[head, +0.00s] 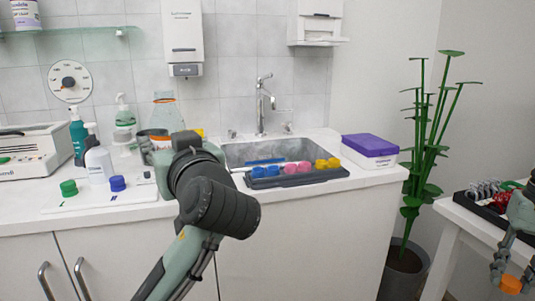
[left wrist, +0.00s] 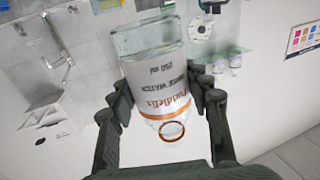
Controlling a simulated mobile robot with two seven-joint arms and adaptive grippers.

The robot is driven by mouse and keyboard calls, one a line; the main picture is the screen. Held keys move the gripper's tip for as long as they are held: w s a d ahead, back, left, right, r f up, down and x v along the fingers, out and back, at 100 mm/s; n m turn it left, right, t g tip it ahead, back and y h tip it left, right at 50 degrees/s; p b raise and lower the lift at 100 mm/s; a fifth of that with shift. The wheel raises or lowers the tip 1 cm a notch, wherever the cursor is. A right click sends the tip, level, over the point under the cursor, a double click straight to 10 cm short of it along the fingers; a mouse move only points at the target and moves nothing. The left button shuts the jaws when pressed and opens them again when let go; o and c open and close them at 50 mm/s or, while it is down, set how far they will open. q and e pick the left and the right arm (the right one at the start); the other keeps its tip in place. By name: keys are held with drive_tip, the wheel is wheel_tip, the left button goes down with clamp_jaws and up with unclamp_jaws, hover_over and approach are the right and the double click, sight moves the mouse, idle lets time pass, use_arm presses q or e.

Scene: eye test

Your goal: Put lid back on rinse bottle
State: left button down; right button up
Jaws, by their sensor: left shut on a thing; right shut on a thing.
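The clear rinse bottle (head: 167,117) stands out behind my left arm in the head view, its lower part hidden. In the left wrist view the bottle (left wrist: 155,62), with a printed white label and an orange band, lies between the fingers of my left gripper (left wrist: 163,90), which is shut on it. That view is upside down; the bottle's mouth shows as an open orange ring with no lid on it. My right gripper (head: 507,268) is at the right edge of the head view, partly cut off, shut on the orange lid (head: 509,285). It is far from the bottle.
Green (head: 68,188) and blue (head: 117,183) caps and pump bottles stand on the counter's left. A purple-lidded box (head: 370,147) stands right; a plant (head: 425,150) rises between counter and side table.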

drive_tip(key=shift+s+d+f+m, duration=0.9)
drive_tip(key=shift+s+d+f, duration=0.35)
drive_tip(key=shift+s+f, duration=1.2)
drive_tip(key=w+a+f+n, duration=0.1)
drive_tip(key=w+a+f, duration=0.1)
drive_tip(key=a+f, duration=0.45)
use_arm(q)
drive_tip(key=shift+a, duration=0.1)
use_arm(e)
drive_tip(key=w+a+r+n, duration=0.2)
drive_tip(key=a+n, duration=0.1)
drive_tip(key=a, duration=0.8)
drive_tip(key=w+a+r+n, duration=0.2)
drive_tip(key=w+a+n, duration=0.1)
drive_tip(key=a, duration=0.7)
drive_tip(key=shift+w+a+r+n, duration=0.25)
drive_tip(key=shift+a+r+n, duration=0.05)
drive_tip(key=shift+a+r, duration=0.1)
